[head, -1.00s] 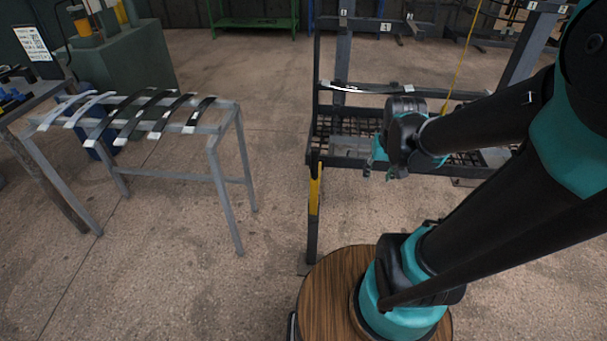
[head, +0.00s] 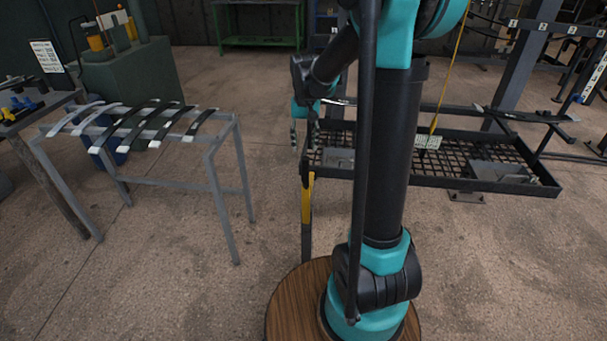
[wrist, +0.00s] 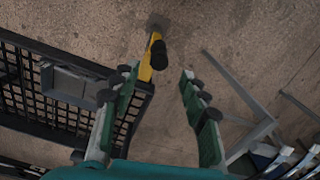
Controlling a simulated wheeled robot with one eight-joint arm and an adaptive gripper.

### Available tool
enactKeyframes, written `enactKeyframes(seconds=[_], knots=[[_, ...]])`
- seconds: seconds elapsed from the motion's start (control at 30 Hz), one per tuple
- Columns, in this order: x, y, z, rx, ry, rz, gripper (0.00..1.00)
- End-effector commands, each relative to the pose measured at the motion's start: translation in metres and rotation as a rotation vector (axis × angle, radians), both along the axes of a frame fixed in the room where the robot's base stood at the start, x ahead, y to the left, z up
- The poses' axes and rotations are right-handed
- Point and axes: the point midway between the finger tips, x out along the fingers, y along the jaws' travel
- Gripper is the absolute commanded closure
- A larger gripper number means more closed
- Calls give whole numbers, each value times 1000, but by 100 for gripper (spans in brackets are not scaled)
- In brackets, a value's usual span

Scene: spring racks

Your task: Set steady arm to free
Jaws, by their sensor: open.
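A yellow bar (head: 307,198) with a dark lower part stands upright at the left front corner of the mesh rack (head: 440,178). I cannot tell for certain that it is the steady arm, and no setting mark is readable on it. My gripper (head: 304,138) hangs just above this corner, fingers pointing down. In the wrist view, my gripper (wrist: 158,80) is open and empty. The yellow bar (wrist: 150,62) with its black end shows between and beyond the fingertips, nearer the left finger. I see no clear contact.
A grey metal stand (head: 228,190) with several curved springs is at the left. Grey blocks (head: 497,173) and a tag (head: 428,142) on a yellow cord are at the mesh rack. Open floor (head: 180,255) lies between stand and rack.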

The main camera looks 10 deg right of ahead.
Motion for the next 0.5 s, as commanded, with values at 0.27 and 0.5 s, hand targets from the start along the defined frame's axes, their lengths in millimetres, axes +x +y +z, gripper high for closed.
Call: enactKeyframes(seconds=[0.27,0.5], knots=[[1,0,-55,0,0,0,56],[0,0,-98,0,-1,0,56]])
